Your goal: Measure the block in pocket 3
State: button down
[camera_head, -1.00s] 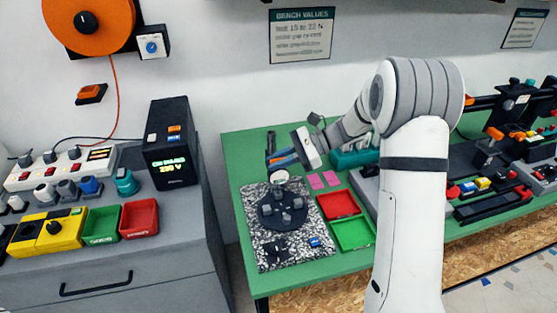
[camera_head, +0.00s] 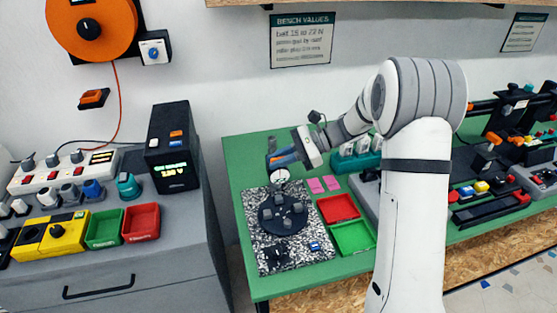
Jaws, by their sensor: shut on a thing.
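A dark round plate (camera_head: 272,222) with several small grey blocks (camera_head: 298,208) lies on a speckled black-and-white mat (camera_head: 318,257). Pocket numbers are too small to read, so I cannot tell which block is in pocket 3. My gripper (camera_head: 275,161) is above the far side of the plate. It is shut on what looks like a small gauge with a round white face (camera_head: 280,175), just over the plate's far edge. I cannot tell whether the gauge touches a block. The grip itself is partly hidden.
A red tray (camera_head: 338,208) and a green tray (camera_head: 352,237) sit right of the mat, with pink pads (camera_head: 323,184) behind. A small blue item (camera_head: 315,246) and a dark item (camera_head: 277,252) are on the mat's near part. A grey cabinet (camera_head: 140,260) stands left.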

jog(key=c, duration=1.5)
grip_release()
jog(key=shift+r, duration=0.2)
jog(key=shift+o, duration=0.2)
jog(key=b+v, duration=0.1)
jog(key=v, duration=0.6)
jog(key=shift+d+r, duration=0.2)
jog(key=shift+d, duration=0.1)
jog(key=shift+w, duration=0.15)
jog(key=s+d+n+t+h, duration=0.2)
jog(key=s+d+n+h, duration=0.1)
jog(key=s, duration=0.6)
jog(key=s+d+n+t+h, duration=0.2)
jog(key=s+n+h, duration=0.4)
jog(key=s, duration=0.3)
jog(key=s+d+n+t+h, duration=0.1)
jog(key=s+d+n+h, duration=0.3)
jog(key=s, duration=0.5)
jog(key=shift+s+d+r+t, duration=0.15)
jog(key=shift+d+r+t, duration=0.05)
jog(key=shift+r+t, duration=0.2)
